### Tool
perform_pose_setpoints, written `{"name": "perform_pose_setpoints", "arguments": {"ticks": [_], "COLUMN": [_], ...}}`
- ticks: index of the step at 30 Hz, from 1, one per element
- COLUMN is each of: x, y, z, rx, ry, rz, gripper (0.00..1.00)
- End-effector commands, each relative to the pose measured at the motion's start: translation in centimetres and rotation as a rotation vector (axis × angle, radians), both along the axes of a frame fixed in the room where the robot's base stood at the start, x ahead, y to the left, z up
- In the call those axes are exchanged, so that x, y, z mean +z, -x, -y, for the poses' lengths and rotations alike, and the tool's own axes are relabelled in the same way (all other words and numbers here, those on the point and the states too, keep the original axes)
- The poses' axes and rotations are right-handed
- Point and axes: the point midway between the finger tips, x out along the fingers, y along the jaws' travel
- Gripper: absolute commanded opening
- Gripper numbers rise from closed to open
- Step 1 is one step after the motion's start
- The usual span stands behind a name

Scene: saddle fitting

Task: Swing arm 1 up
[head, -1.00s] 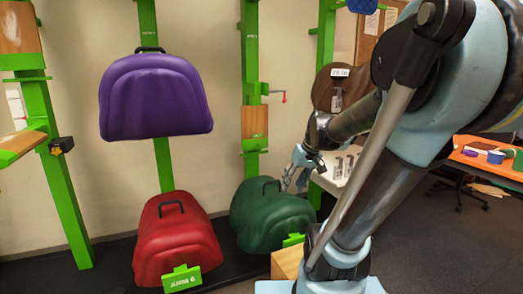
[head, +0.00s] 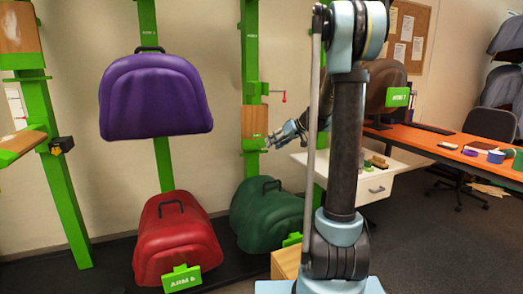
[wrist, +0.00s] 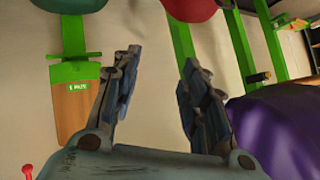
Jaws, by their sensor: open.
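In the head view, my gripper (head: 277,136) is open and empty, just right of a wooden support arm (head: 254,119) hanging flat against a green post (head: 250,55). A red-tipped lever (head: 284,96) sticks out right of that post. In the wrist view, which is upside down, the open fingers (wrist: 158,85) have a gap between them. The same wooden arm (wrist: 75,118), with a green labelled bracket (wrist: 84,86), lies left of the fingers and apart from them. The red lever tip (wrist: 27,171) shows at lower left. I cannot read which label is arm 1.
A purple saddle (head: 155,98) hangs on the left post. Red (head: 176,240) and green (head: 265,215) saddles sit low. A brown saddle (head: 387,85) is partly behind my arm. A white cabinet (head: 375,190) and an orange desk (head: 450,150) stand right.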

Motion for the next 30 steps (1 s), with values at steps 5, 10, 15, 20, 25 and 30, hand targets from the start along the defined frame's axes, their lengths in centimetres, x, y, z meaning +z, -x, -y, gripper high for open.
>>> {"name": "perform_pose_setpoints", "arguments": {"ticks": [5,10,15,20,25,30], "x": [-0.7,-1.8,-3.2,-5.0,-7.3,-10.1], "y": [-5.5,-10.4,-14.9,-18.9,-22.7,-26.1], "z": [0.2,0.7,1.3,2.1,3.3,4.5], "rx": [0.021,0.036,0.044,0.046,0.041,0.029], "ry": [-0.055,-0.104,-0.152,-0.193,-0.233,-0.269], "rz": [0.080,0.160,0.242,0.322,0.405,0.492], "gripper": [0.40,0.40,0.40,0.40,0.40,0.40]}}
